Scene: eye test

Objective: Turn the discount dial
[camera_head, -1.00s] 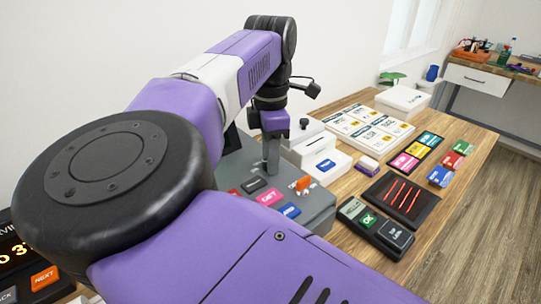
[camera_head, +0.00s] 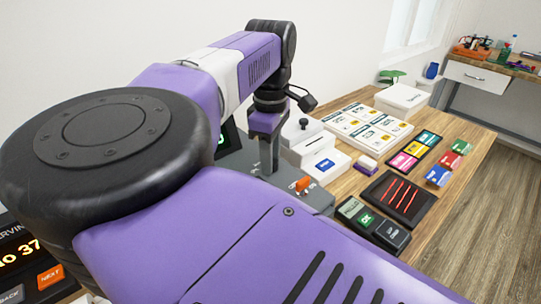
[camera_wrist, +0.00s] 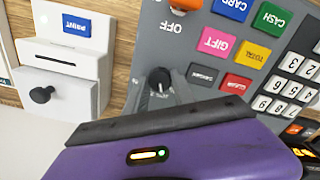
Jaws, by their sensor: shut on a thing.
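The discount dial (camera_wrist: 160,77) is a small round black knob on the grey till panel in the wrist view. Small lettering beside it is too blurred to read fully. My gripper (camera_wrist: 160,88) has its two grey fingers on either side of the dial, shut on it. In the head view my gripper (camera_head: 269,155) points down at the grey till (camera_head: 318,199). There my own arm hides the dial and most of the till's keys.
In the wrist view coloured keys, such as the pink GIFT key (camera_wrist: 219,42), lie close to the fingers. An orange switch (camera_wrist: 184,5) marked OFF sits above the dial. A white printer box (camera_wrist: 72,60) stands left. In the head view a card terminal (camera_head: 374,226) stands right of the till.

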